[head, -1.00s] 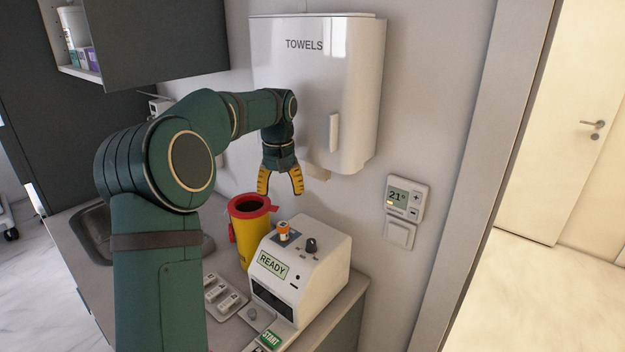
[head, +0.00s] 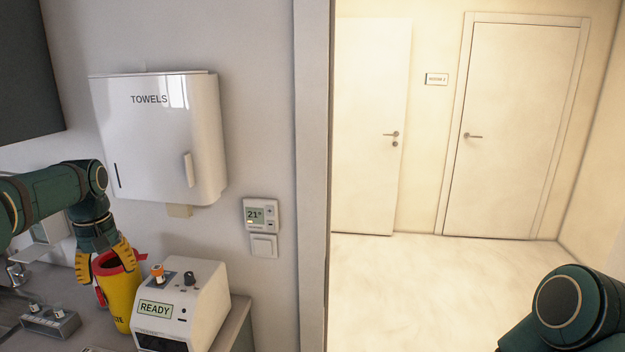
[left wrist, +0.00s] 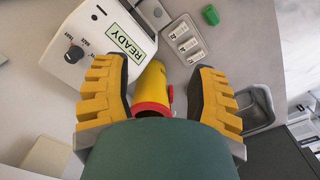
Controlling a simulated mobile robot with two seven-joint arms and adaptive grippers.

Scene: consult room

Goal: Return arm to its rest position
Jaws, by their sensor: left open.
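My left gripper (head: 110,272) is open and empty at the left of the head view. It overlaps the yellow sharps bin with a red rim (head: 122,304); I cannot tell whether they touch. In the left wrist view the open yellow fingers (left wrist: 160,78) spread wide, with the bin (left wrist: 154,86) showing between them and nothing gripped. My left arm (head: 50,190) reaches in from the left edge. Part of my right arm (head: 570,308) shows at the lower right; its gripper is out of view.
A towel dispenser (head: 165,140) and thermostat (head: 262,215) are on the wall. A doorway with free floor (head: 430,280) opens right.

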